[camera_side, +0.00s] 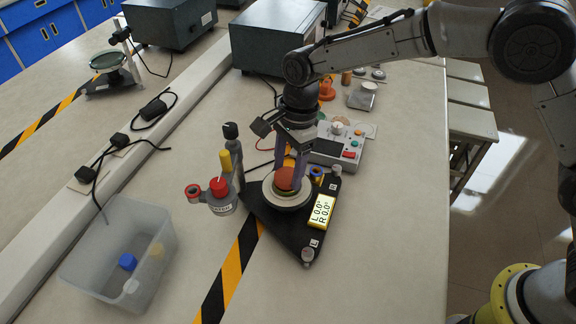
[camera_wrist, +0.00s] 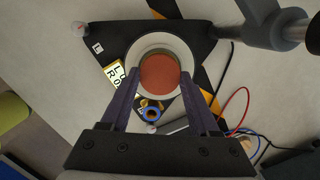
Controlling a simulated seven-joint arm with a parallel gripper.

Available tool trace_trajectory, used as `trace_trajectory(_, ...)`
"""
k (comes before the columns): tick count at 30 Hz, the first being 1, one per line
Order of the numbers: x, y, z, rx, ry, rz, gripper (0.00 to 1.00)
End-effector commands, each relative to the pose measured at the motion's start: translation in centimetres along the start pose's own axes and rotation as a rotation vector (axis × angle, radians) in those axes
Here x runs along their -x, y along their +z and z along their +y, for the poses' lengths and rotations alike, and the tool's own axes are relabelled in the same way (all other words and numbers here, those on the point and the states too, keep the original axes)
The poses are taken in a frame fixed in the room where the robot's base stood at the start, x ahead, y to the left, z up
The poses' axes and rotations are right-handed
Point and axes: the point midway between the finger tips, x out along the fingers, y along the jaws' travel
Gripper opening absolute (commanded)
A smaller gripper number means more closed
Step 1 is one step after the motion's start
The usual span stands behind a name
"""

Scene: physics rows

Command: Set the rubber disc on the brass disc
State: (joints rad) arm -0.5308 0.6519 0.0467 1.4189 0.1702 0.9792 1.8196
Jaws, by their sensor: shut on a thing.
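A red-brown disc (camera_side: 287,178), which looks like the rubber disc, is between the fingers of my gripper (camera_side: 290,168). In the wrist view the disc (camera_wrist: 160,74) fills the gap between the fingertips of my gripper (camera_wrist: 160,84), and they are shut on it. Below it in the side view is a thin yellowish edge (camera_side: 286,193), perhaps the brass disc. I cannot tell whether the two touch. Both are over the pale round platform (camera_side: 271,200) of a black triangular stand (camera_side: 300,237).
A control box (camera_side: 337,146) with cables is behind. A clear bin (camera_side: 120,250) is at front left. The front right tabletop is clear.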

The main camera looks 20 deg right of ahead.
Motion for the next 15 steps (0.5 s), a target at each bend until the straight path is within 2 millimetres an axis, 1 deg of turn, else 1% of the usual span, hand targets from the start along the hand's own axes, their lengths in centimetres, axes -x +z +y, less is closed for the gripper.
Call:
trace_trajectory(12,-0.48,-0.07,0.01,0.0,0.0,0.0,0.08)
trace_trajectory(13,-0.46,-0.07,0.01,0.0,0.0,0.0,0.67)
trace_trajectory(15,-0.45,-0.07,0.0,0.0,0.0,0.0,0.8)
